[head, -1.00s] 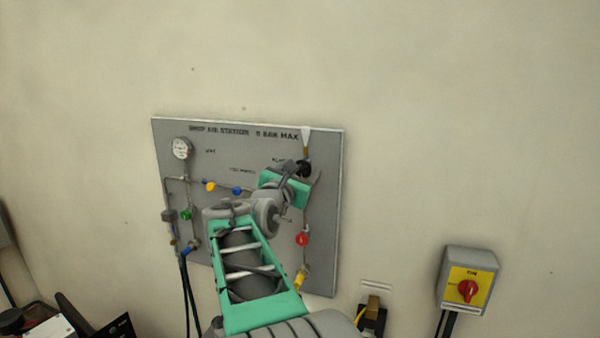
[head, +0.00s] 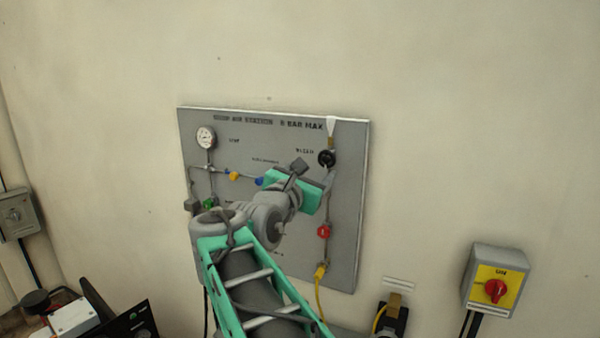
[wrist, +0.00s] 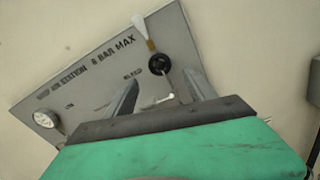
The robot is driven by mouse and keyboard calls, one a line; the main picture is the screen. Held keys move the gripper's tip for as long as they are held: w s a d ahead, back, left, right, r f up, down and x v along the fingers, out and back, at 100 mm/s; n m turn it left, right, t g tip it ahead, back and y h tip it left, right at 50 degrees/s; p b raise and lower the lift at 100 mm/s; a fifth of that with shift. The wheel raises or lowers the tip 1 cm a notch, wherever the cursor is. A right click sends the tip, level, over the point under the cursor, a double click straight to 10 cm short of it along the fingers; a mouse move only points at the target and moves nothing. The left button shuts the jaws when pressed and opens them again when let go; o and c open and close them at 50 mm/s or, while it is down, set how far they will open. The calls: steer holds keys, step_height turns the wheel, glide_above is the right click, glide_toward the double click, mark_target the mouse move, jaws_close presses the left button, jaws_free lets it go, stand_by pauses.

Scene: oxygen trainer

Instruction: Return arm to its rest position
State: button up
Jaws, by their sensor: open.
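My arm (head: 255,285) reaches up from the bottom of the head view in front of a grey panel. My gripper (head: 313,168) is at its end, just below and left of a black round knob (head: 327,158) in that picture. In the wrist view, the two fingers of my gripper (wrist: 161,77) stand apart with nothing between them. The black knob (wrist: 159,64) shows beyond the fingertips, apart from them, below a white cone-shaped part (wrist: 139,24). My arm hides the lower middle of the panel.
The grey panel (head: 345,230) carries a gauge (head: 206,137), a red valve (head: 324,232), and yellow, blue and green valves. A red switch on a yellow-faced box (head: 495,290) is at right. A grey wall box (head: 18,214) is at left. The wall above is bare.

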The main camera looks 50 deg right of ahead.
steer(key=w+a+f+m+y, duration=0.2)
steer(key=a+f+m+y, duration=0.3)
steer(key=f+m, duration=0.55)
steer(key=w+a+f+m+y, duration=0.1)
steer(key=a+f+m+y, duration=0.4)
steer(key=f+m, duration=0.55)
steer(key=s+a+f+m+g+y, duration=0.1)
steer(key=s+a+f+y, duration=0.3)
steer(key=a, duration=0.5)
steer(key=s+a+f+m+g+y, duration=0.1)
steer(key=a+f+y, duration=0.1)
steer(key=a+f, duration=0.65)
steer(key=s+a+r+n+t+y+b, duration=0.1)
steer(key=a+r+n, duration=0.2)
steer(key=a, duration=0.8)
steer(key=shift+s+a+n, duration=0.15)
steer(key=shift+a+n, duration=0.05)
steer(key=shift+n, duration=0.4)
